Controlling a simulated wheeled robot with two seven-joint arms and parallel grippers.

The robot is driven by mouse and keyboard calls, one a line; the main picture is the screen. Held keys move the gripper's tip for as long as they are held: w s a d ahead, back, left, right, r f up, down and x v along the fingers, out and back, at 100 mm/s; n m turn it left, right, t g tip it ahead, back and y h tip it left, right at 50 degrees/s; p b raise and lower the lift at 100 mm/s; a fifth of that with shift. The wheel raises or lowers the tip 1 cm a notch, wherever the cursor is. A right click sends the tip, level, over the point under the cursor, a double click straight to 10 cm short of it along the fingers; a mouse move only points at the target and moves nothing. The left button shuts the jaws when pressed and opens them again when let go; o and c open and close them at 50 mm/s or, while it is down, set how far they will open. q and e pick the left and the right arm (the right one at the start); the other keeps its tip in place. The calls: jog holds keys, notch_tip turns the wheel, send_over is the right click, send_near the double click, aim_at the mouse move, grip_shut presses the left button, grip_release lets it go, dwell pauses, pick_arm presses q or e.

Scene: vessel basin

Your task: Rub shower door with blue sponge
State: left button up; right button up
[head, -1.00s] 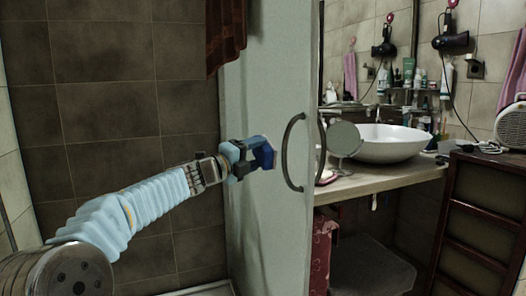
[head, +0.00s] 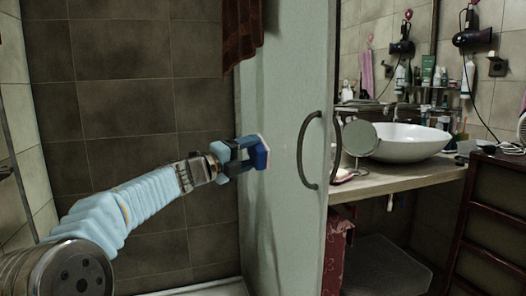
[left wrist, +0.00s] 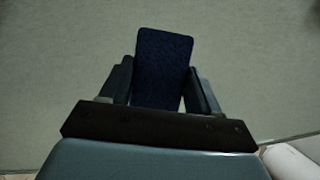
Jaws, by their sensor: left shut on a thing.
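The shower door (head: 288,100) is a tall pale grey-green panel near the middle of the head view, with a curved metal handle (head: 303,150) on its right part. My left gripper (head: 240,158) is shut on the blue sponge (head: 260,153) and holds it up at the door's face, left of the handle. The sponge's pale edge is against or very close to the door; I cannot tell if it touches. In the left wrist view the dark blue sponge (left wrist: 163,65) stands between the two fingers, with the door (left wrist: 250,60) filling the background. My right gripper is out of view.
A brown towel (head: 240,35) hangs over the door's top left. To the right are a white basin (head: 412,141) on a counter, a round mirror (head: 359,138) and a dark wooden cabinet (head: 490,215). The tiled shower space left of the door is clear.

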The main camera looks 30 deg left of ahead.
aim_at(248, 149)
pick_arm(q)
jog(key=shift+s, duration=0.1)
jog(key=shift+s+a, duration=1)
jog(key=shift+s, duration=0.15)
jog(key=shift+w+a+f, duration=0.1)
jog(key=shift+w, duration=0.2)
jog(key=shift+w+a+b, duration=0.2)
jog(key=shift+w, duration=0.35)
jog(key=shift+w+a+b, duration=0.2)
jog(key=shift+w, duration=0.3)
jog(key=shift+w+d, duration=1.9)
jog(key=shift+w, duration=0.2)
jog(key=shift+w+d, duration=0.7)
jog(key=shift+w, duration=0.05)
